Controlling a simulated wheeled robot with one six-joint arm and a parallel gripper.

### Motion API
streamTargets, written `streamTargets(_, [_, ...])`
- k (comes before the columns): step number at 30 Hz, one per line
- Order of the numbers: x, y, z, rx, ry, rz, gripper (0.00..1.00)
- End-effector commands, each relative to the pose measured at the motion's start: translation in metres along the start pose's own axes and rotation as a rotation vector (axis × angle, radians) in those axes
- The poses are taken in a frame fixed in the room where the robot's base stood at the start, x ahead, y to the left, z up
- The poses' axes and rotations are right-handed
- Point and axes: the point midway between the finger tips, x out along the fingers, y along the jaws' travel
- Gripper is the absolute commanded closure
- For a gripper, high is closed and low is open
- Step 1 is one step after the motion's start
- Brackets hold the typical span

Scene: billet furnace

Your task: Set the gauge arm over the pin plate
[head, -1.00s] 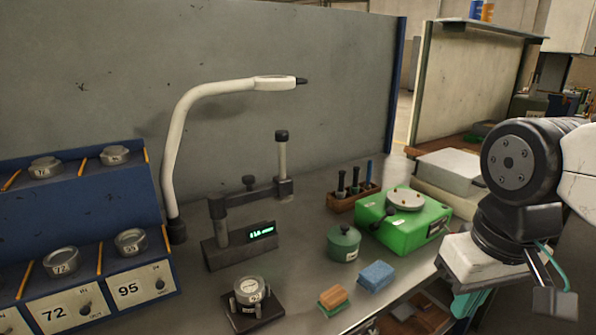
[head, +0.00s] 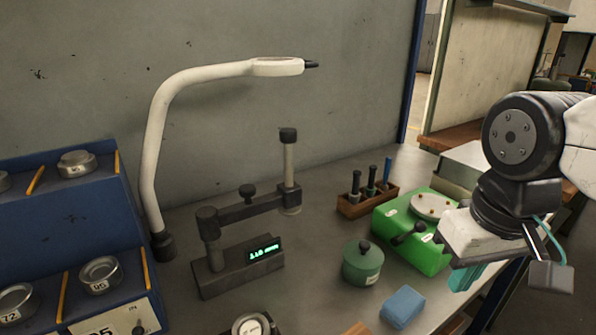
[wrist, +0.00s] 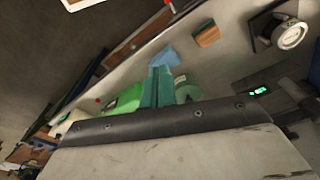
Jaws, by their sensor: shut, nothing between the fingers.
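The gauge has a dark base with a lit green readout (head: 264,250), a post, and a dark gauge arm (head: 245,208) with a knob. The arm reaches right and carries an upright spindle (head: 289,175) at its end, over bare bench, not over the pin plate. The pin plate (wrist: 262,42) is a dark square with a round metal disc (wrist: 291,35) on it; in the head view only the disc (head: 250,325) and a sliver of plate show at the bottom edge. My gripper (head: 467,278) is shut and empty, right of the green box; its teal fingers (wrist: 158,82) also show in the wrist view.
A white curved lamp (head: 160,140) stands behind the gauge. A blue rack (head: 60,235) of discs is left. A green pot (head: 362,265), blue sponge (head: 402,307), green box (head: 392,238) and wooden tool holder (head: 350,208) lie between gauge and gripper.

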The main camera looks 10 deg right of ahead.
Motion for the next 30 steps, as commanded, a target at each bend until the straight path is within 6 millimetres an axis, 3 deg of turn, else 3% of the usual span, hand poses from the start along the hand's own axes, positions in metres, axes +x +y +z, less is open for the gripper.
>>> streamTargets(8, [-0.002,-0.006,-0.007,-0.003,-0.033,-0.035,1.0])
streamTargets(14, [-0.007,-0.032,-0.037,-0.02,-0.152,-0.194,1.0])
streamTargets(23, [-0.012,-0.075,-0.111,-0.039,-0.309,-0.537,1.0])
streamTargets(30, [-0.007,-0.097,-0.184,-0.04,-0.362,-0.833,1.0])
